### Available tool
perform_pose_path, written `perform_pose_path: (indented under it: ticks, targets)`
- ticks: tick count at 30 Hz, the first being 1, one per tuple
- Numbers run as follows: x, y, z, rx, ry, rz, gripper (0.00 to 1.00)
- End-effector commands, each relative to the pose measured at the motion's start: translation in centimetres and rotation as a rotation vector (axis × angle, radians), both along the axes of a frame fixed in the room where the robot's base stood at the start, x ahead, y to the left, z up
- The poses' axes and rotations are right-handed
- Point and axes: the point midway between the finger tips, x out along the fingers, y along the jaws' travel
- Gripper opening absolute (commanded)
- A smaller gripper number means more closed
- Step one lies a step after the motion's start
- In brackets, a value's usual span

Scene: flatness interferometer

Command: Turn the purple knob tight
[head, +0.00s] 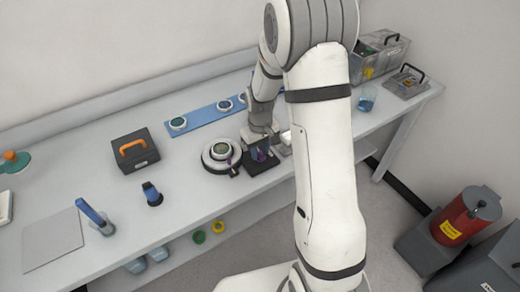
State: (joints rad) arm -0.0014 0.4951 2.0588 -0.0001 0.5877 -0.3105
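The purple knob (261,155) is a small purple patch on a black block (264,168), just right of a round instrument with a greenish disc (221,151). My gripper (262,145) is at the end of my arm, pointing down right at the block. It appears close to or over the knob. The fingers are too small and dark to tell whether they are open or shut, or whether they touch the knob. Part of the block and knob is hidden by my gripper.
A blue strip with several round pieces (201,117) lies behind. A black case with an orange handle (134,150), a dark blue-topped item (152,194) and a grey plate (52,240) are left. A grey crate (370,60) and a beaker (367,99) stand right.

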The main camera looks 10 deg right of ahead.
Motion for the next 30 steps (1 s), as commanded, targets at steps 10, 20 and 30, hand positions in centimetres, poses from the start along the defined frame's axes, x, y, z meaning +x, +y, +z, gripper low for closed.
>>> perform_pose_path:
  ticks: [10, 20, 30]
  targets:
    - [0.01, 0.03, 0.03, 0.000, 0.000, 0.001, 0.01]
    - [0.02, 0.06, 0.02, 0.000, -0.001, -0.013, 0.00]
    - [0.04, 0.09, -0.13, 0.000, -0.001, -0.182, 0.00]
